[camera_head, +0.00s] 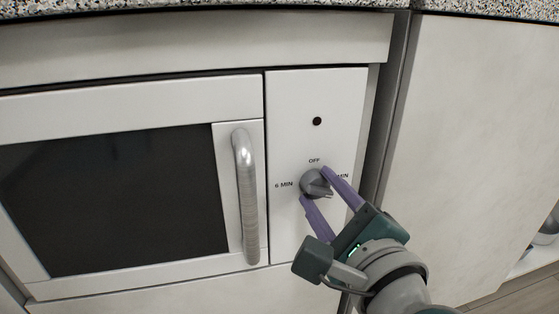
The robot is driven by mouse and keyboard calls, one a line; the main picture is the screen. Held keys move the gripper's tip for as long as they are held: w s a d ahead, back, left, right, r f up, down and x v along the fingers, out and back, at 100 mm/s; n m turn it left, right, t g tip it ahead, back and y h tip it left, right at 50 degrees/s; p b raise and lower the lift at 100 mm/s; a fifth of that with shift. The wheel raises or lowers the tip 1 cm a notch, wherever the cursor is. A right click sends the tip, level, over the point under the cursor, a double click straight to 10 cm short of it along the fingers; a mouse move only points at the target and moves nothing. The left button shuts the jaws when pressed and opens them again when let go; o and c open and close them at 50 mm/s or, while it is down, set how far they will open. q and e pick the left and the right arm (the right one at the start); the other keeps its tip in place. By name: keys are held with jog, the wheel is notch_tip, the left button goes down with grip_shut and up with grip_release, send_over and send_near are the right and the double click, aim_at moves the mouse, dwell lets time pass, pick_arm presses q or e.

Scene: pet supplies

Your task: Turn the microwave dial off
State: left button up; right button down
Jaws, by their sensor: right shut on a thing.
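The microwave (110,190) is built into a white cabinet, with a dark window and its door closed. Its control panel (290,110) is to the right of the door and carries a grey dial (315,183). OFF is printed above the dial, 6 MIN to its left and a partly covered MIN label to its right. My right gripper (318,184) comes from the lower right, its two purple fingers shut on the dial, one at its upper right and one at its lower left. I cannot tell exactly where the dial points. My left gripper is not in view.
A silver vertical door handle (245,195) stands out just left of the panel. A small dark round spot (317,121) is above the dial. A speckled countertop (200,8) runs above, and a plain cabinet panel (480,150) is on the right.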

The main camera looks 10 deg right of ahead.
jog(key=n+p, duration=0.1)
jog(key=n, duration=0.4)
jog(key=shift+a+r+p, duration=0.1)
jog(key=shift+p, duration=0.3)
jog(key=n+h+p, duration=0.1)
jog(key=n, duration=0.7)
jog(key=shift+f+n+p, duration=0.2)
jog(key=shift+n+p, duration=0.1)
jog(key=shift+p, duration=0.05)
jog(key=n, duration=0.2)
jog(key=shift+n+h, duration=0.3)
jog(key=n, duration=0.3)
jog(key=shift+f+t, duration=0.15)
jog(key=shift+t, duration=0.15)
jog(key=shift+n, duration=0.9)
